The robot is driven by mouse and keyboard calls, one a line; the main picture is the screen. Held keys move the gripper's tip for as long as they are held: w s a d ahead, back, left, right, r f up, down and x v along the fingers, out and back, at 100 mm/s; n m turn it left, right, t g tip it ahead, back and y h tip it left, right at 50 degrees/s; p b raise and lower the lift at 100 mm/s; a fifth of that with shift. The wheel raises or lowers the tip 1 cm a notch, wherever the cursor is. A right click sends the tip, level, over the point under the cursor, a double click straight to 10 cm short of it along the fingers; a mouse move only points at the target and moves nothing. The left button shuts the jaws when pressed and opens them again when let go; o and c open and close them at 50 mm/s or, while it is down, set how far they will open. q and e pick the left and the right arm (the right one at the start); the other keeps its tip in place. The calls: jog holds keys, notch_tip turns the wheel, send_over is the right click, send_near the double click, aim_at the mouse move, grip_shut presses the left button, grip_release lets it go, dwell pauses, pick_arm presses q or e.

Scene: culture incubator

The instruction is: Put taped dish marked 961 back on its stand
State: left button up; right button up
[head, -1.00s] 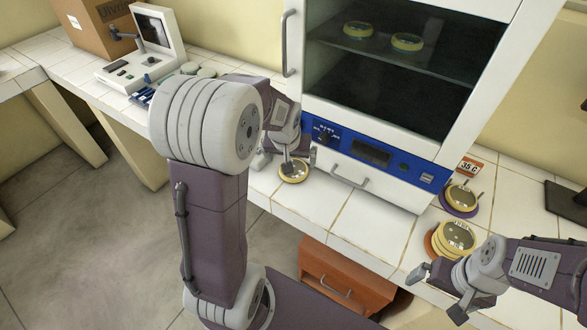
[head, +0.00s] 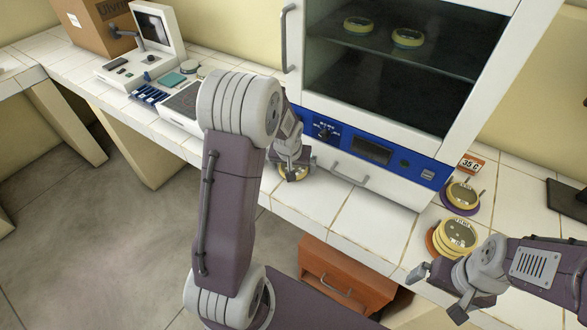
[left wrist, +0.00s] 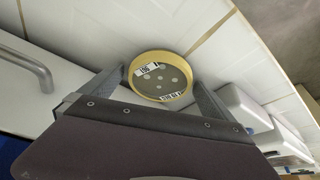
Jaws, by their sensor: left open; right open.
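A round yellow-rimmed dish (head: 297,179) lies on the white tiled bench in front of the incubator, mostly hidden by my left gripper in the head view. In the left wrist view the dish (left wrist: 160,92) shows a grey face with pale spots and two small labels; I cannot read them surely. My left gripper (left wrist: 158,77) is open, with one finger on each side of the dish. Two round stands are at the right: a purple one (head: 460,210) and an orange one (head: 431,246), each bearing yellow-rimmed dishes. My right gripper (head: 437,293) is open and empty near the orange stand.
The incubator (head: 400,165) has two dishes on its shelf and a drawer handle (head: 339,172) close to my left gripper. A 35 C sign (head: 471,164) stands behind the purple stand. Lab devices (head: 150,65) are at the left. Bench between dish and stands is clear.

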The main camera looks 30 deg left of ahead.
pick_arm(q)
jog(key=c, duration=1.4)
jog(key=shift+r, duration=0.15)
